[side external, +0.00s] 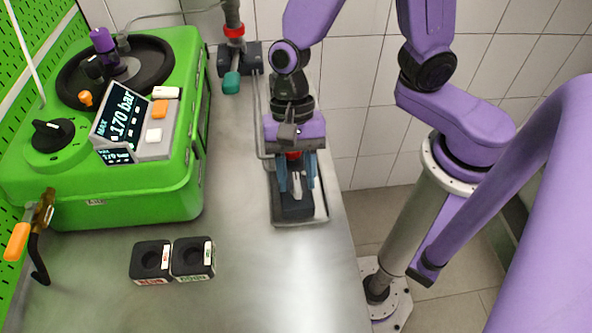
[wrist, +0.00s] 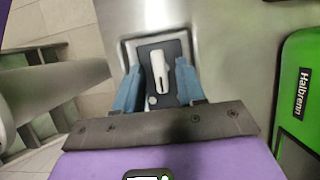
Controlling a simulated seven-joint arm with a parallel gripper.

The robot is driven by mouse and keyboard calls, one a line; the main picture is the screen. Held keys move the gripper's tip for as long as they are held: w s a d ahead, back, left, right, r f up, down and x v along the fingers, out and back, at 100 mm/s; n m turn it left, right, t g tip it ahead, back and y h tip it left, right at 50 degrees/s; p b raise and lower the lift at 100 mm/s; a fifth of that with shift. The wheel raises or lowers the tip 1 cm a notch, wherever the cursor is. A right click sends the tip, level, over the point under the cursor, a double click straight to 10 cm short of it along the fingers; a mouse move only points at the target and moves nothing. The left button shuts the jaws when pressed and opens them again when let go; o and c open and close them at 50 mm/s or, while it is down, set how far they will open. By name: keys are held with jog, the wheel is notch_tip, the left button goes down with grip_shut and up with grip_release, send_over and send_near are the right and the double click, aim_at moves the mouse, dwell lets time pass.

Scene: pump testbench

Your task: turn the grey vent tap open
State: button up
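The grey vent tap shows in the wrist view as a pale grey lever (wrist: 159,74) on a dark block, pointing along the gripper's line of sight. In the side external view the pale lever (side external: 296,184) stands over its dark base (side external: 296,211) near the bench's right edge. My gripper (side external: 297,187) points down over it. In the wrist view my gripper (wrist: 158,68) is open, with one blue finger on each side of the lever. Gaps show between the fingers and the lever. Whether the fingertips reach down to lever height is hard to tell.
A green pump unit (side external: 110,185) with a display reading 170 bar stands at left. Two black holders (side external: 172,260) sit at the front. A teal-handled valve (side external: 231,82) with a red ring is at the back. A pipe runs behind the tap.

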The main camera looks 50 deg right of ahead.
jog(key=shift+c, duration=0.3)
grip_shut()
jog(key=n, duration=0.2)
jog(key=n+g+h, duration=0.1)
jog(key=n, duration=0.1)
jog(key=shift+w+a+n, duration=0.1)
jog(key=shift+a+n, duration=0.1)
jog(key=shift+n, duration=0.1)
jog(key=n+h, duration=0.2)
jog(key=n, duration=0.2)
jog(key=shift+a+n, duration=0.15)
jog(key=shift+n, duration=0.15)
jog(key=n+h, duration=0.2)
jog(key=n, duration=0.2)
jog(key=shift+a, duration=0.15)
jog(key=shift+a+n+t+h, duration=0.1)
jog(key=shift+n+t+h, duration=0.2)
jog(key=shift+n, duration=0.9)
jog(key=shift+n+t+h, duration=0.2)
jog(key=shift+n+h, duration=0.2)
jog(key=shift+n, duration=0.8)
